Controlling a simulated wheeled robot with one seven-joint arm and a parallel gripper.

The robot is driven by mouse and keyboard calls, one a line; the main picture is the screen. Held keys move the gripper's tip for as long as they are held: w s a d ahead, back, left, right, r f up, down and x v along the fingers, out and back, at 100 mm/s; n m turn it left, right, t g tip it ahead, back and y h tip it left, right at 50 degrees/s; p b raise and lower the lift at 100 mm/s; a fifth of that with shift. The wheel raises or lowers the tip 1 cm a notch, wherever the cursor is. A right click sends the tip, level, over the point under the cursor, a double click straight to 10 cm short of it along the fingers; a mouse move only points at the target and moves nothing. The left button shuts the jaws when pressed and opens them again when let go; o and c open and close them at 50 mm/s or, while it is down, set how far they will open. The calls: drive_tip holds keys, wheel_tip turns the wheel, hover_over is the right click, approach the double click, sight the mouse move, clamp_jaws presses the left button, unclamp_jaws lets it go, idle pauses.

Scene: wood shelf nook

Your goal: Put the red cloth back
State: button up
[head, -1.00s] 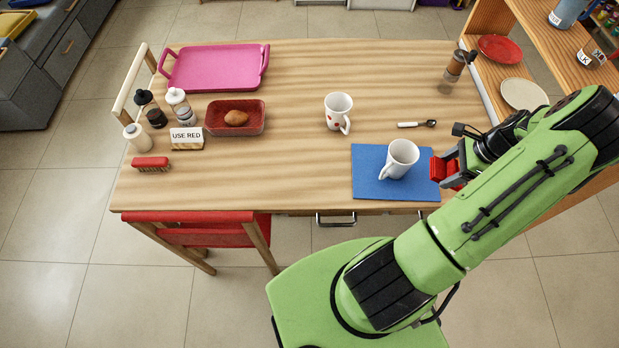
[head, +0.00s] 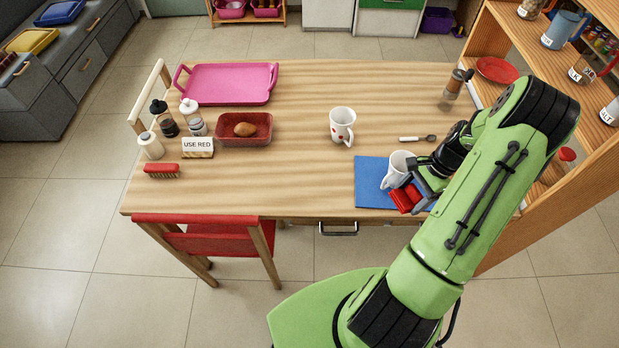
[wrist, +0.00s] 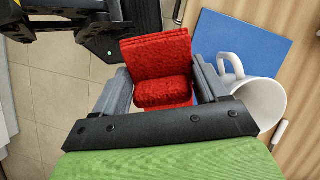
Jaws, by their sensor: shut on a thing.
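The red cloth (head: 403,200) is folded and hangs between the fingers of my gripper (head: 425,184), at the front right of the blue mat (head: 370,181). In the wrist view my gripper (wrist: 162,88) is shut on the red cloth (wrist: 157,52), which looks thick and fluffy. A white mug (head: 396,170) stands on the mat just beside the cloth. The mug (wrist: 262,100) also shows in the wrist view, right of the fingers, with the mat (wrist: 243,45) behind it. Whether the cloth touches the mat or mug I cannot tell.
A spotted mug (head: 342,125), a spoon (head: 415,139) and a pepper mill (head: 455,84) stand farther back. A red tray (head: 258,129), bottles, a "USE RED" sign (head: 198,147) and a brush (head: 161,171) are left. A red chair (head: 205,240) is in front.

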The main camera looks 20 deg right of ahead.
drive_tip(key=w+a+n+g+h, duration=0.1)
drive_tip(key=w+a+n, duration=0.3)
drive_tip(key=a, duration=0.4)
drive_tip(key=w+a+f+n+g+h, duration=0.1)
drive_tip(key=w+a+n+g+h, duration=0.1)
drive_tip(key=w+a+n, duration=0.2)
drive_tip(key=w+a+f+n+g+h, duration=0.1)
drive_tip(key=w+a+n, duration=0.4)
drive_tip(key=a+n, duration=0.4)
drive_tip(key=a, duration=0.3)
drive_tip(key=shift+a, duration=0.2)
